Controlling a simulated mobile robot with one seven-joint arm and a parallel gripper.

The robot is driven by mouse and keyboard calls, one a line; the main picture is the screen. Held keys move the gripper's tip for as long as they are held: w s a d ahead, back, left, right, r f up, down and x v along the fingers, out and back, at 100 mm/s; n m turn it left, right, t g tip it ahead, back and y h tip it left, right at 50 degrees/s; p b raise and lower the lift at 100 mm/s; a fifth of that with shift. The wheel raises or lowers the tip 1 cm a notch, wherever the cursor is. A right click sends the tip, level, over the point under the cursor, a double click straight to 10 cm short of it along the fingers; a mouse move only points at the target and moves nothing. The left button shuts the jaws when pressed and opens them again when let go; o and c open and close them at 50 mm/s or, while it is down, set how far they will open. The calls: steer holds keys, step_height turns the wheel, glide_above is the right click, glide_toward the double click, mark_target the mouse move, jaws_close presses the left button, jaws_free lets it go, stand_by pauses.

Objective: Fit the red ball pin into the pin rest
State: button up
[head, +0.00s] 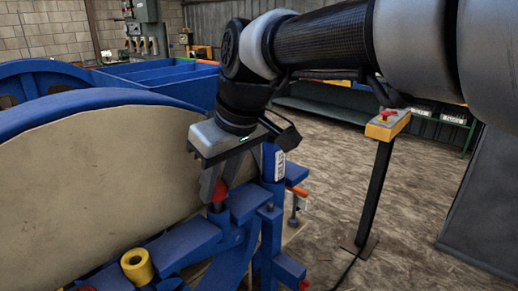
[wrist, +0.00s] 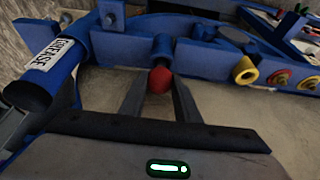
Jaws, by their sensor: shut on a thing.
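The red ball pin shows as a red ball (head: 220,191) at my fingertips in the head view, against the blue crusher frame. In the wrist view its red ball (wrist: 160,80) sits between the finger ends, with a dark cylindrical piece (wrist: 162,46) just beyond it at the blue frame. My gripper (head: 218,193) points down and is shut on the ball; its two fingers (wrist: 160,88) also show in the wrist view. I cannot tell which part of the blue frame is the pin rest, or whether the pin's shaft is seated in anything.
A yellow ring (head: 137,266) sits on the blue frame at lower left. A blue cylinder labelled GREASE (wrist: 52,62) stands close by. The large blue-rimmed wheel (head: 80,170) is left of my gripper. A post with a red button (head: 389,116) stands right on open floor.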

steer(key=shift+f+b, duration=0.45)
steer(key=shift+f, duration=0.4)
steer(key=o, duration=1.2)
steer(key=p+v, duration=0.3)
steer(key=v, duration=1.4)
steer(key=shift+s+d, duration=0.1)
steer(key=shift+s, duration=0.05)
